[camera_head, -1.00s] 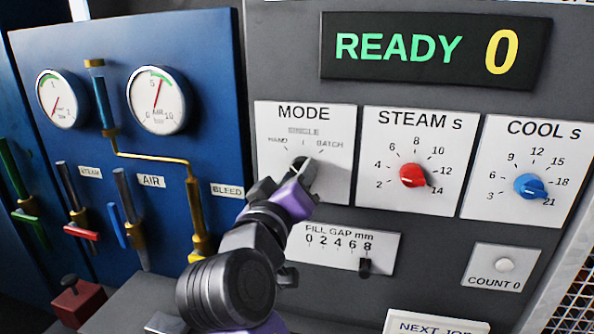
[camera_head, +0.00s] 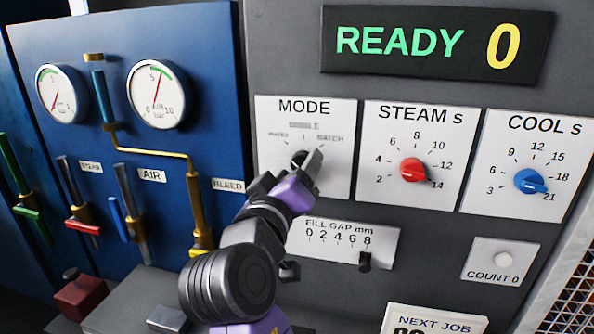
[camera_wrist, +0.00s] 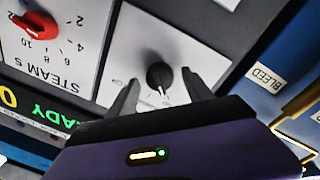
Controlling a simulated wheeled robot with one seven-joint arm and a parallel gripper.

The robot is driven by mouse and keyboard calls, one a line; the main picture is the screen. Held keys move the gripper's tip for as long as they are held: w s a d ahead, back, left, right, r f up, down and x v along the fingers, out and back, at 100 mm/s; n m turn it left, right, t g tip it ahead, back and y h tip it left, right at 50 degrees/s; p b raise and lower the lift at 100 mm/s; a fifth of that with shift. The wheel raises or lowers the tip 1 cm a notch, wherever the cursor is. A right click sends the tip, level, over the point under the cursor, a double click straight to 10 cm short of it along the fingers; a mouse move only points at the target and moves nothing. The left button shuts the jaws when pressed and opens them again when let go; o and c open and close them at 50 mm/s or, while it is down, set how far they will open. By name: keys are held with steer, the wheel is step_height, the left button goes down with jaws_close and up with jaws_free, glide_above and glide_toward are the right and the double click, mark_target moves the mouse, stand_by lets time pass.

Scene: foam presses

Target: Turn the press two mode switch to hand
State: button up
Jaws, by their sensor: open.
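The mode switch is a black knob (camera_head: 298,158) on a white plate (camera_head: 270,112) marked MODE, with SINGLE at the top and a position on each side. In the wrist view, which is upside down, the knob (camera_wrist: 157,74) shows a white pointer line aimed towards the scale, roughly at its middle. My gripper (camera_head: 305,168) is at the plate and partly covers the knob in the head view. In the wrist view its two fingers (camera_wrist: 160,85) are open, one on each side of the knob, with gaps to it. No press number is readable.
To the right are the red STEAM knob (camera_head: 413,169) and blue COOL knob (camera_head: 530,181). Below is the FILL GAP slider (camera_head: 365,261). Left is a blue panel (camera_head: 205,75) with gauges and valve levers. A READY 0 display (camera_head: 437,46) is above.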

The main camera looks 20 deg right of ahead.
steer(key=b+v, duration=0.2)
steer(key=v, duration=0.5)
steer(key=shift+s+a, duration=0.25)
steer(key=shift+s, duration=0.1)
